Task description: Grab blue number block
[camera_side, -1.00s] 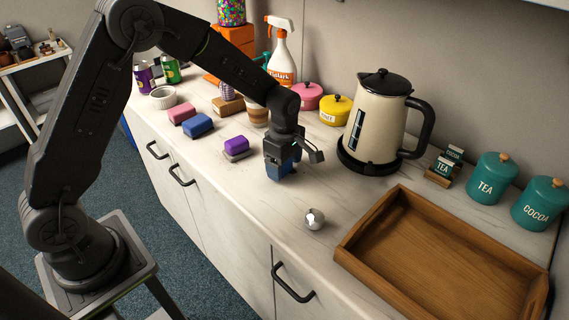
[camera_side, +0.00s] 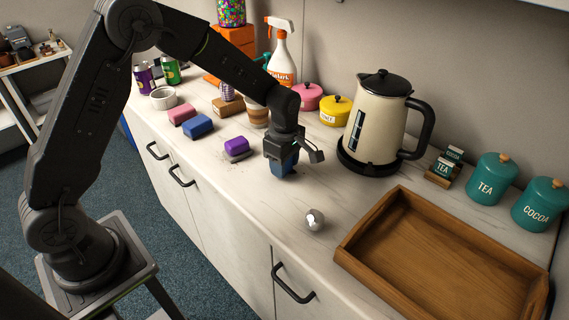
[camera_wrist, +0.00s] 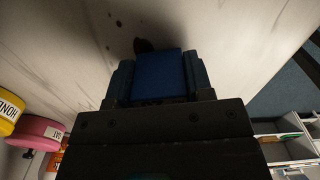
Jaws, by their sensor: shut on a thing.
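The blue block (camera_side: 283,167) shows below my gripper (camera_side: 284,160) in the side view, over the middle of the counter. My gripper points down and is shut on it. In the wrist view the blue block (camera_wrist: 160,75) sits between the two fingers (camera_wrist: 158,80), with a dark shadow beyond it on the counter. No number shows on the faces in view. I cannot tell for sure whether its bottom touches the counter.
A purple-and-grey sponge (camera_side: 237,147) lies left of my gripper. A kettle (camera_side: 378,125) stands close on the right. A shiny metal ball (camera_side: 315,219) and a wooden tray (camera_side: 365,232) lie nearer the front right. Blue and pink sponges (camera_side: 198,125) lie farther left.

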